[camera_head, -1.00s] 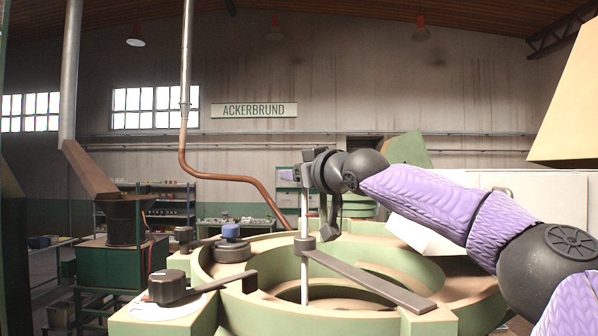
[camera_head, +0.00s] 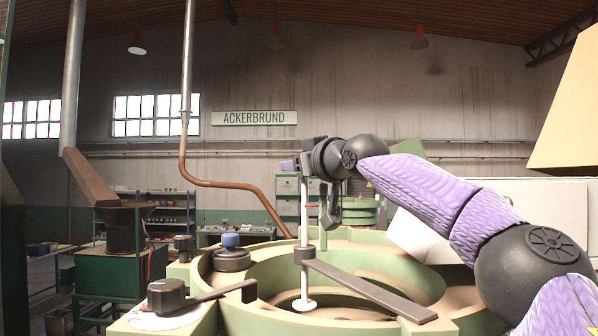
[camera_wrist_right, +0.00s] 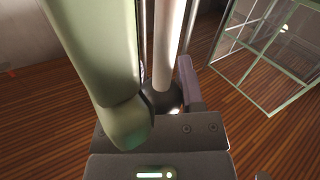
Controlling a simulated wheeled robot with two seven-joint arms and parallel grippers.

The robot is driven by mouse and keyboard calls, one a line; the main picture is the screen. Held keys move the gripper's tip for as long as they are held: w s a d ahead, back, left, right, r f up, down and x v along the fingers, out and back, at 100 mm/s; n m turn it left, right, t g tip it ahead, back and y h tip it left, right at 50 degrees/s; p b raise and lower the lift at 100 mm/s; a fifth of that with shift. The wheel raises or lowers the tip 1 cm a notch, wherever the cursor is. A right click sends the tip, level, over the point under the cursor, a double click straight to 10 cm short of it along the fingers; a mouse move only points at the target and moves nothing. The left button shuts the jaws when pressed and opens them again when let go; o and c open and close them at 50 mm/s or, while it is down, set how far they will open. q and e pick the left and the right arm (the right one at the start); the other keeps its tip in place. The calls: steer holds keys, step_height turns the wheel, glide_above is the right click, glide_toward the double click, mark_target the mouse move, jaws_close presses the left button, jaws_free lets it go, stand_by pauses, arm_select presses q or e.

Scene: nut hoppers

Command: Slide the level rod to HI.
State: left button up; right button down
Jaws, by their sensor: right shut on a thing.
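The level rod (camera_head: 305,222) is a thin pale upright rod with a white disc (camera_head: 304,305) at its foot. It passes through a dark collar (camera_head: 304,254) on a flat bar across the green hopper's opening. My right gripper (camera_head: 306,158) is shut on the rod's top end, well above the collar. The right wrist view shows the rod (camera_wrist_right: 167,45) with a dark knob (camera_wrist_right: 163,98) at its end by the gripper. A pale green rounded part hides some of that view. No HI mark is readable. My left gripper is out of view.
The green hopper rim (camera_head: 207,275) surrounds the opening. A dark knob with a lever (camera_head: 167,295) sits at its left front, and a blue-topped knob (camera_head: 230,241) behind. A copper pipe (camera_head: 225,185) drops behind the hopper. Space above the rod looks clear.

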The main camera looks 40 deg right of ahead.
steer(key=shift+s+r, duration=0.1)
steer(key=shift+r, duration=0.25)
steer(key=c, duration=0.6)
jaws_free()
steer(key=o, duration=0.4)
steer(key=shift+c, duration=0.2)
steer(key=shift+f, duration=0.1)
steer(key=s+b, duration=0.2)
steer(key=b, duration=0.1)
steer(key=shift+s+a+f, duration=0.15)
steer(key=shift+s+f, duration=0.15)
steer(key=shift+f, duration=0.05)
steer(key=s+b, duration=0.3)
steer(key=s, duration=0.4)
steer(key=shift+s+a+r, duration=0.15)
steer(key=shift+a+r, duration=0.2)
steer(key=shift+a, duration=0.05)
